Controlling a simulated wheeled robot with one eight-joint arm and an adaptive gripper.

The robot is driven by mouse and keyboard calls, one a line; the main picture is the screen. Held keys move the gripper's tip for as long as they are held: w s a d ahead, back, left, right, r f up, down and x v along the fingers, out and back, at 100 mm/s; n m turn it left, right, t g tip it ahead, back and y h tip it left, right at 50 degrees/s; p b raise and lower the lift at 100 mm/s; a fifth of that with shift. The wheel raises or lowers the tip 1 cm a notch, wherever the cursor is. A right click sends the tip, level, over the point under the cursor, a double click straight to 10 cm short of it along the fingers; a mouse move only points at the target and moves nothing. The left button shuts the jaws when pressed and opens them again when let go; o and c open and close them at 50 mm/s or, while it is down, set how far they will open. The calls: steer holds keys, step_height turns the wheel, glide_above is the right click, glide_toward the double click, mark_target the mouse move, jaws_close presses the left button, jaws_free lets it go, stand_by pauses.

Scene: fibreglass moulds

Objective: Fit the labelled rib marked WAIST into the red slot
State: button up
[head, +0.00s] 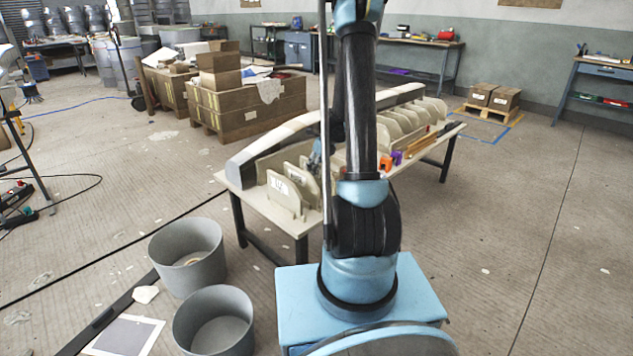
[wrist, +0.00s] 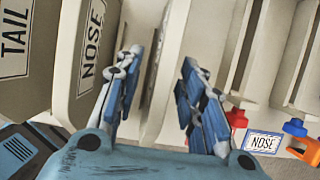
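My gripper (wrist: 160,70) is open in the wrist view, its two blue fingers apart on either side of pale upright panel edges. I see no contact with them. A rib labelled TAIL (wrist: 22,80) and a rib labelled NOSE (wrist: 88,85) stand to the left of the fingers. No WAIST label is readable in either view. A red piece (wrist: 236,119) shows right of the right finger; whether it marks the red slot I cannot tell. In the head view, labelled ribs (head: 283,200) stand upright at the table's near left end, and my arm hides part of the mould.
The long mould (head: 270,139) runs along the table (head: 240,178). A NOSE card (wrist: 263,142) and blue and orange pieces (wrist: 296,128) lie right of the fingers. Two grey bins (head: 187,245) stand on the floor at left.

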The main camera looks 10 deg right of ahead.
mark_target(317, 178)
steer(key=shift+w+x, duration=0.2)
steer(key=shift+x, duration=2.5)
steer(key=shift+r, duration=0.1)
steer(key=shift+c, duration=0.3)
jaws_close()
